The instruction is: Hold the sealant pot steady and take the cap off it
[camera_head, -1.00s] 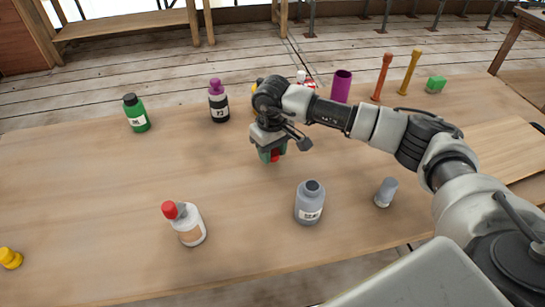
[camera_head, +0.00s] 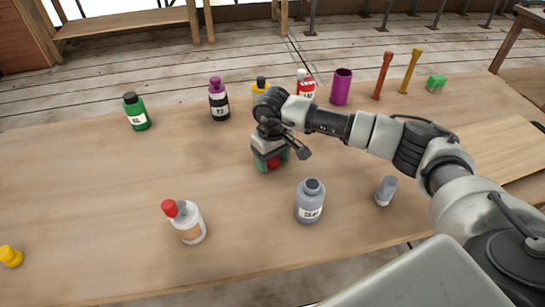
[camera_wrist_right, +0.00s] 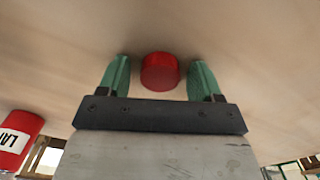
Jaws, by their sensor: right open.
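My right gripper (camera_head: 272,168) is open over the middle of the table, pointing down, with green finger pads. A red cap (camera_head: 273,162) sits between its fingers; the wrist view shows this cap (camera_wrist_right: 160,72) with a gap to each pad. The labels do not let me tell which container is the sealant pot. A grey bottle (camera_head: 310,203) with a dark top stands at the front. A white bottle (camera_head: 190,228) with a red-tipped top (camera_head: 169,207) stands front left. A red bottle (camera_head: 306,89) with a white top stands behind. My left gripper is not in view.
A green bottle (camera_head: 137,114), a black bottle (camera_head: 219,104) with a purple cap and a partly hidden yellow bottle (camera_head: 260,90) stand at the back. A purple cylinder (camera_head: 341,87) is right of them. A grey piece (camera_head: 385,191) stands front right. The left middle is clear.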

